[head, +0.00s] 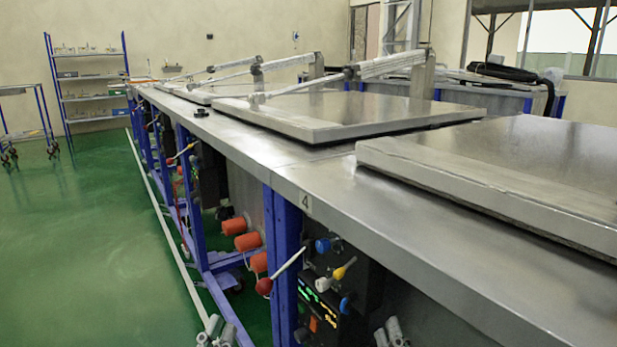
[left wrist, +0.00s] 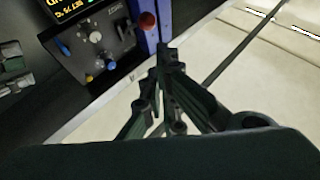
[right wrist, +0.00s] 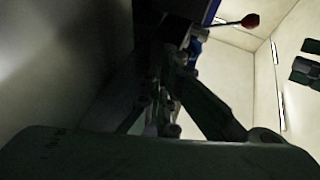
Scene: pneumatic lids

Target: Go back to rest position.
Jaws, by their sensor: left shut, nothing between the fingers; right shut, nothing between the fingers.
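My left gripper (head: 217,332) is at the bottom edge of the head view, low in front of the bench and apart from it. In the left wrist view its fingers (left wrist: 165,58) are together and empty. My right gripper (head: 391,334) is at the bottom edge too, further right, below the bench's front edge and near the control panel (head: 335,290). In the right wrist view its fingers (right wrist: 170,62) are dark, together and hold nothing visible. Most of both arms is out of the head view.
A long metal bench (head: 330,190) carries flat lids, the near one (head: 500,165) and a middle one (head: 340,110). A red-knobbed lever (head: 264,286) sticks out from the front, with orange cylinders (head: 247,241) beyond it. Green floor (head: 80,240) at left is clear.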

